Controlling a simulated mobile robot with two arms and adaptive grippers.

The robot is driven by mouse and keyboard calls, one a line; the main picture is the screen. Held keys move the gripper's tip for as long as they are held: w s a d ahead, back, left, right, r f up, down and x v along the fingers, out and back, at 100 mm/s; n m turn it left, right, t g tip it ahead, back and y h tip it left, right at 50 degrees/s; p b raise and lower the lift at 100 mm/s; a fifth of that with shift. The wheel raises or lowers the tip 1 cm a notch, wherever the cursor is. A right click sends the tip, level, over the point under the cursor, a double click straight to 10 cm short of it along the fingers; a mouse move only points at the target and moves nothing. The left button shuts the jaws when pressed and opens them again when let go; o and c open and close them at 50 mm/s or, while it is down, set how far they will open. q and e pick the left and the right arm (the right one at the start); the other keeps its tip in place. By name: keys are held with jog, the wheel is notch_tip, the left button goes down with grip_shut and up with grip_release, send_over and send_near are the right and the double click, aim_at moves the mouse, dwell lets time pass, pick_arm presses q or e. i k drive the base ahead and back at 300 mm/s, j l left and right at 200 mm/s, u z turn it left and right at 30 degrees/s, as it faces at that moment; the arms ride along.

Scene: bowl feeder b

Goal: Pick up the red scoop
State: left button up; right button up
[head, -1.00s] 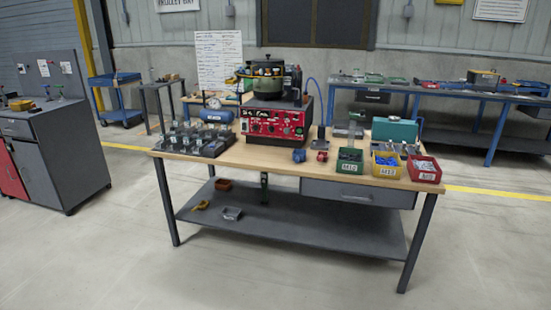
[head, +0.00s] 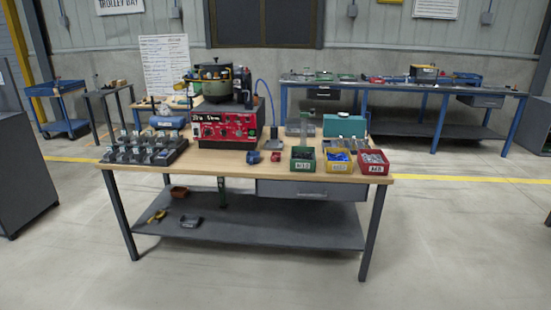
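A small red object (head: 276,156) lies on the wooden top of the workbench (head: 225,171), near the front middle. It may be the red scoop, but it is too small to make out its shape. A small blue object (head: 254,157) lies just left of it. Neither of my grippers is in view.
A red-fronted bowl feeder (head: 228,128) stands behind them. Green (head: 303,165), yellow (head: 339,168) and red (head: 373,168) bins line the bench's right front. A dark rack (head: 145,155) is at left. Open floor lies before the bench.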

aim_at(275, 158)
jog(key=i+l+z, duration=0.15)
jog(key=i+z, duration=0.15)
jog(key=i, duration=0.75)
